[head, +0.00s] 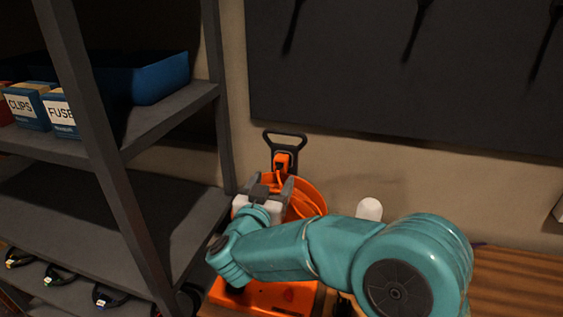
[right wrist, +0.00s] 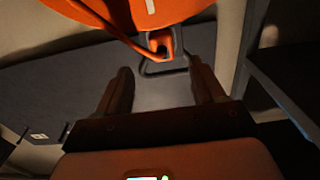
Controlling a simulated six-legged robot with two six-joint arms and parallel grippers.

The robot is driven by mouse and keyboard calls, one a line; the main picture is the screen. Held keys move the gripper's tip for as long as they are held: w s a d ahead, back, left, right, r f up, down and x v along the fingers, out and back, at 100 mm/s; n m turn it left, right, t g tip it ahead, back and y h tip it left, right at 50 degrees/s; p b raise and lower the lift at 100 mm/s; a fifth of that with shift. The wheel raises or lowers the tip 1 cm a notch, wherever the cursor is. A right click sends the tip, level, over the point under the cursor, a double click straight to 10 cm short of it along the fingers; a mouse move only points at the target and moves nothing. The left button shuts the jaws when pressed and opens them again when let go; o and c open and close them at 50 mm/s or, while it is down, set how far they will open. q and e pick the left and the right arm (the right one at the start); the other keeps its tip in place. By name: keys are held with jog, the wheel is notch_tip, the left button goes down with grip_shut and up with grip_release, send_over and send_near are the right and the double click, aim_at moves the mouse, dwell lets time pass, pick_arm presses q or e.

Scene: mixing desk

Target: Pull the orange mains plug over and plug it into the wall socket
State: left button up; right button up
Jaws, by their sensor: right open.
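An orange cable reel (head: 305,196) with a black handle (head: 285,136) stands against the wall. A small orange piece (head: 284,160), apparently the mains plug, sits within the handle frame; it also shows in the right wrist view (right wrist: 160,41). My right gripper (head: 272,189) is in front of the reel, just short of the plug, with its fingers pointing toward it. In the right wrist view the fingers (right wrist: 160,70) are apart with nothing between them. The wall socket cannot be made out; a pale box edge (head: 558,208) shows at the far right. My left gripper is out of view.
A dark metal shelf (head: 160,120) stands close on the left, with a blue bin (head: 145,78) and labelled boxes (head: 60,112). A dark panel (head: 400,80) covers the wall behind. A wooden surface (head: 510,280) is at the lower right.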

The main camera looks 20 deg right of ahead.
aim_at(280, 167)
jog(key=p+x, duration=0.1)
jog(key=x, duration=0.4)
jog(key=shift+w+f, duration=0.15)
jog(key=shift+w, duration=0.2)
jog(key=shift+w+d, duration=0.3)
jog(key=shift+d, duration=0.15)
jog(key=shift+w, duration=0.5)
jog(key=shift+s+d, duration=0.1)
jog(key=shift+s, duration=0.15)
jog(key=shift+w, duration=0.1)
jog(key=shift+w, duration=0.1)
